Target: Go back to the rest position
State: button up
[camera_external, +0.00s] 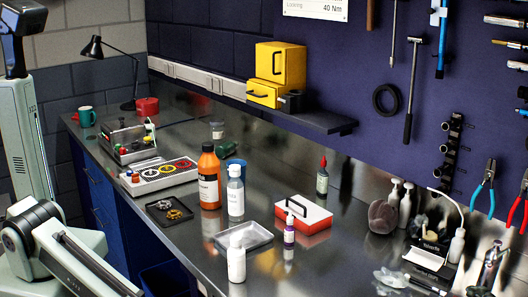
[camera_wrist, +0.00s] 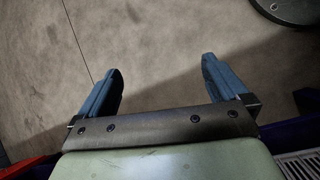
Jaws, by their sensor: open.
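My gripper (camera_wrist: 160,88) shows in the wrist view with its two blue fingers spread wide and nothing between them. Below the fingers is a plain grey-brown floor (camera_wrist: 160,40). In the external view my arm stands at the left edge, beside the bench, and the gripper itself is outside that picture. The steel bench top (camera_external: 330,245) is clear of my arm.
The bench holds an orange bottle (camera_external: 209,180), a clear bottle (camera_external: 236,197), a white bottle (camera_external: 236,264), a metal tray (camera_external: 244,237) and a red and white box (camera_external: 304,218). A yellow cabinet (camera_external: 280,70) sits on the wall shelf. Blue drawers (camera_external: 97,208) form the bench front.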

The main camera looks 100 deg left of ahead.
jog(key=s+a+f+m+g+y, duration=0.1)
jog(key=s+a+f, duration=0.3)
jog(key=s+a, duration=0.7)
jog(key=s+a+f+m+g+y, duration=0.1)
jog(key=s+a+f+m+y, duration=0.3)
jog(key=s+a, duration=0.7)
jog(key=s+f, duration=0.1)
jog(key=s, duration=0.4)
jog(key=shift+f, duration=0.2)
